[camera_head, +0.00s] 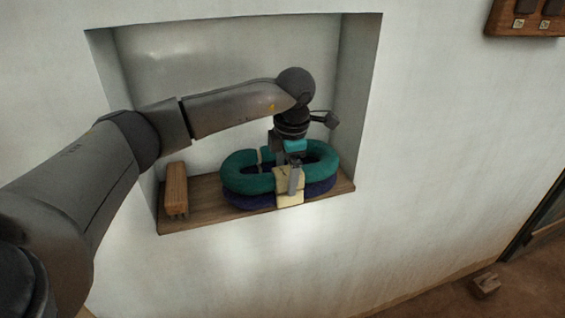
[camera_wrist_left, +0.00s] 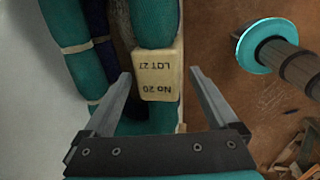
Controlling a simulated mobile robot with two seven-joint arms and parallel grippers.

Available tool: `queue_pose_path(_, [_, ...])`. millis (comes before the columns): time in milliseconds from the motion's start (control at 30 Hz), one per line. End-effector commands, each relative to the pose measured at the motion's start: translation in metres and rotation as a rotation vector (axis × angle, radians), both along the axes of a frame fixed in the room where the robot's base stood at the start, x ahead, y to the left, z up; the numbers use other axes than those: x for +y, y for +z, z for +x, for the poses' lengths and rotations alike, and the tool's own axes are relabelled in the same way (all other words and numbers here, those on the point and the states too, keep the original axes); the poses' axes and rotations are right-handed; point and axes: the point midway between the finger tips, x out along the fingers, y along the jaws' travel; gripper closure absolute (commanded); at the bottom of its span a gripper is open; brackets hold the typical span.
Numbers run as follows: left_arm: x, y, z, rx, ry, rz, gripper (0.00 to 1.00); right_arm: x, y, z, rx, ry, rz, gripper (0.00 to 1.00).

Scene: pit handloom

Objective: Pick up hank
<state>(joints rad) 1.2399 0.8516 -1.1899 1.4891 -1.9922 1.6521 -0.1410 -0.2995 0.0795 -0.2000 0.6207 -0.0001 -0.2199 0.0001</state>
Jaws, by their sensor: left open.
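A teal hank (camera_head: 247,180) lies on a navy hank (camera_head: 250,200) on the wooden shelf of a wall niche. A cream label band (camera_head: 290,199) wraps the front of the hanks. In the left wrist view the label (camera_wrist_left: 157,75) reads "No 20 LOT 27", upside down. My left gripper (camera_head: 294,185) points down over the front of the teal hank. In the left wrist view my left gripper's fingers (camera_wrist_left: 160,78) are apart, one on each side of the label. My right gripper is not in view.
The niche walls (camera_head: 358,95) enclose the hanks at the sides and back. A wooden panel (camera_head: 530,18) hangs at upper right. A small block (camera_head: 485,285) lies on the floor at lower right.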

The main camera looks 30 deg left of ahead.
Motion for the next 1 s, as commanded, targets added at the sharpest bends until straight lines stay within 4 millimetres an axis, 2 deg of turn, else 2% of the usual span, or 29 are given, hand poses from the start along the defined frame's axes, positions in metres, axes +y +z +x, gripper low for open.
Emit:
queue_pose_path(133, [0.002, -0.0111, 0.0012, -0.001, 0.0, 0.001, 0.07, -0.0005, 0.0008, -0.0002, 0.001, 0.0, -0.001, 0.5])
queue_pose_path(367, [0.002, -0.0116, 0.0014, -0.001, 0.0, 0.001, 0.09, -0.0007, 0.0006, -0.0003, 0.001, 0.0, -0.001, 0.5])
queue_pose_path(1000, [0.0018, -0.0111, 0.0014, -0.001, 0.0, 0.0, 0.81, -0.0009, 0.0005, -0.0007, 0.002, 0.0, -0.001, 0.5])
